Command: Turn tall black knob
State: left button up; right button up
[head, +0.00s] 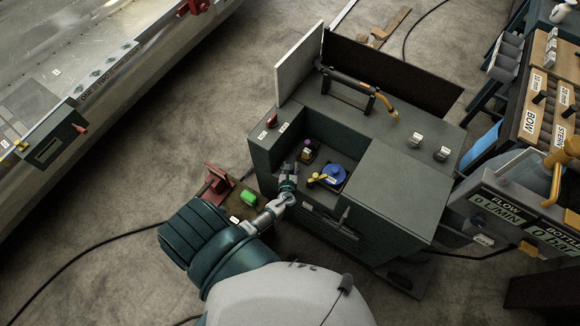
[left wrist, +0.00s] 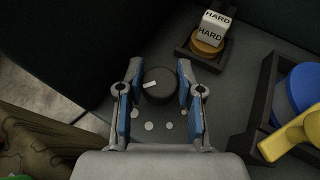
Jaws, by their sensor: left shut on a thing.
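The black knob (left wrist: 158,86) is round, with a white pointer mark on its top, and stands on the dark panel in the left wrist view. White dots lie on the panel around its near side. My left gripper (left wrist: 158,72) has one blue-padded finger on each side of the knob and is shut on it. In the head view my left gripper (head: 288,182) reaches into the recess of the dark green console (head: 395,205); I cannot make out the knob there. My right gripper is not in view.
In the left wrist view a white block marked HARD (left wrist: 213,27) sits in a dark holder beyond the knob. A blue disc (left wrist: 303,86) with a yellow handle (left wrist: 290,138) is close on the right. Recess walls enclose the gripper's surroundings.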

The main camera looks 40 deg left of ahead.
pick_arm(q)
jog(key=shift+n+g+y, duration=0.6)
jog(key=shift+n+y, duration=0.2)
jog(key=o, duration=1.2)
jog(key=shift+c, duration=0.2)
jog(key=v, duration=1.2)
jog(key=shift+w, duration=0.15)
jog(key=shift+d, duration=0.1)
